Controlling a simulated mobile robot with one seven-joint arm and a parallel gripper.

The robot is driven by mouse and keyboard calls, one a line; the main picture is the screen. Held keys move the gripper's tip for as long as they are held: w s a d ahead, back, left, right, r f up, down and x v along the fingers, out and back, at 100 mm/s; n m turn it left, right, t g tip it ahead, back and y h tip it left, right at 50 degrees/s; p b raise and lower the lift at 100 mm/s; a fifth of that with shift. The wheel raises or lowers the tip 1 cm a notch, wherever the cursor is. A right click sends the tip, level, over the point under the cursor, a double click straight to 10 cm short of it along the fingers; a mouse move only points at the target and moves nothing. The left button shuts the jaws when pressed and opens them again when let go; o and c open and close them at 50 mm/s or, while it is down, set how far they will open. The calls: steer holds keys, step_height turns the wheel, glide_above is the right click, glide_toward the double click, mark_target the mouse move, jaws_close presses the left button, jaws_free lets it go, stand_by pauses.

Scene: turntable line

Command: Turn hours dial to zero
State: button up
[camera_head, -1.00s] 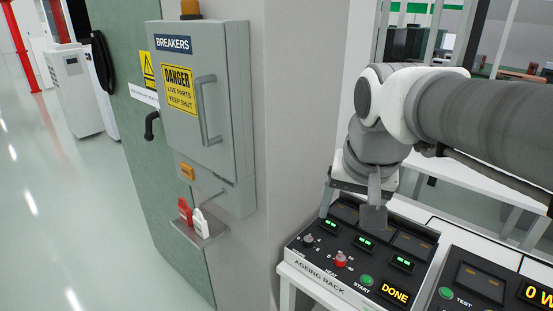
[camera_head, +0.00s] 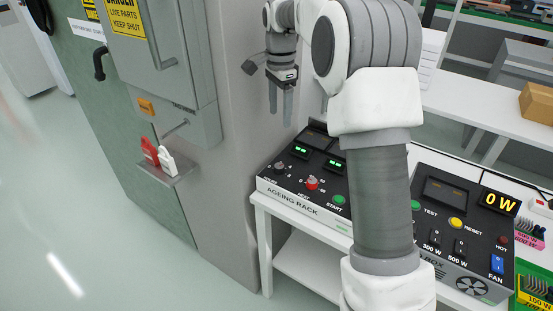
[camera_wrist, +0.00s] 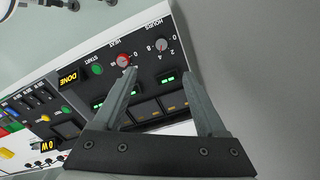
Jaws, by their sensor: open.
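The ageing rack (camera_head: 290,199) is a black sloped panel on a white bench, with green displays lit. Its hours dial (camera_head: 279,166) is a grey knob at the panel's left. In the wrist view the hours dial (camera_wrist: 162,44) shows upside down beside its printed numbers; I cannot tell its exact setting. A red knob (camera_wrist: 123,60) sits beside it. My gripper (camera_head: 281,108) is open and empty, fingers pointing down, above the rack's back left corner and apart from the dial. In the wrist view my gripper (camera_wrist: 159,73) has its fingertips spread just below the dial in the picture.
A grey pillar (camera_head: 243,130) and the breaker cabinet (camera_head: 175,60) stand left of the rack. Red and white tags (camera_head: 158,156) sit on a small shelf. A load box (camera_head: 455,235) with a "0 W" display is at right. My arm hides part of the rack. "DONE" is lit (camera_wrist: 69,78).

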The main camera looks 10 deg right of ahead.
mark_target(279, 166)
steer(key=f, duration=0.6)
steer(key=f+b, duration=0.1)
steer(key=f, duration=0.5)
steer(key=f+b, duration=0.1)
steer(key=f, duration=0.5)
steer(key=shift+w+f, duration=0.2)
steer(key=shift+w, duration=0.15)
jaws_close()
